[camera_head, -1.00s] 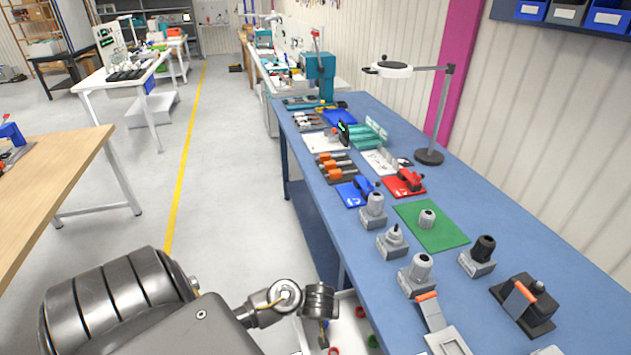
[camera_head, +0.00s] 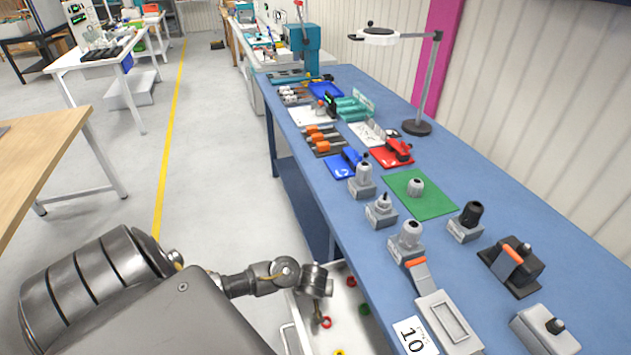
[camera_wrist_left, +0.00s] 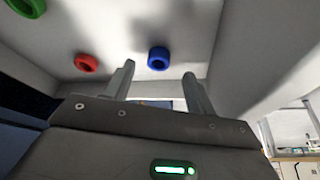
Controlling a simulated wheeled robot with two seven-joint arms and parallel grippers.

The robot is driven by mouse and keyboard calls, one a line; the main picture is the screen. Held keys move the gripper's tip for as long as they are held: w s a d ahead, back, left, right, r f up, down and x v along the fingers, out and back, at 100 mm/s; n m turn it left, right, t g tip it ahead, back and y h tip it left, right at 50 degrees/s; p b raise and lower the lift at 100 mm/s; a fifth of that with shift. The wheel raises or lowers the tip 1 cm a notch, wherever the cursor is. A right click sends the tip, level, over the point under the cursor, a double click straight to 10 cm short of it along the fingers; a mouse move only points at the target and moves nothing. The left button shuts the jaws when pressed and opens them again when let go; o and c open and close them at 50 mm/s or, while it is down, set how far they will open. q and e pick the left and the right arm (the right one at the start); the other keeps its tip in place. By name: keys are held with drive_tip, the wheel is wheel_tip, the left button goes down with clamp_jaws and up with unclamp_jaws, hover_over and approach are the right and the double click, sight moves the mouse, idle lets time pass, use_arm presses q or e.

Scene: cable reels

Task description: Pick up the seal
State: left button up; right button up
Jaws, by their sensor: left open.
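Several ring-shaped seals lie in a white open drawer below the bench edge. In the head view I see a red seal (camera_head: 326,322), a green seal (camera_head: 365,309), another red seal (camera_head: 351,281) and part of a yellow seal (camera_head: 340,352). My left gripper (camera_wrist_left: 158,82) is open and empty, with its fingers pointing into the drawer. In the left wrist view a blue seal (camera_wrist_left: 158,59) lies between the fingertip directions, beyond them. A red seal (camera_wrist_left: 87,63) and a green seal (camera_wrist_left: 27,7) lie to the left. My right gripper is out of view.
The white drawer (camera_head: 292,338) has raised walls close around my left gripper. The blue bench (camera_head: 450,285) above it carries grey fixtures, a green mat (camera_head: 425,203) and a card marked 10 (camera_head: 413,338). Clear floor lies left of the bench.

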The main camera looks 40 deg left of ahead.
use_arm(q)
drive_tip(key=x, duration=0.3)
drive_tip(key=shift+w+f+b, duration=0.2)
drive_tip(key=shift+f+b, duration=0.05)
drive_tip(key=shift+b, duration=0.05)
drive_tip(key=shift+r, duration=0.1)
drive_tip(key=shift+c, duration=0.9)
drive_tip(key=c, duration=0.8)
drive_tip(key=shift+c, duration=0.3)
wheel_tip(320, 180, up, 10)
drive_tip(key=p, duration=0.4)
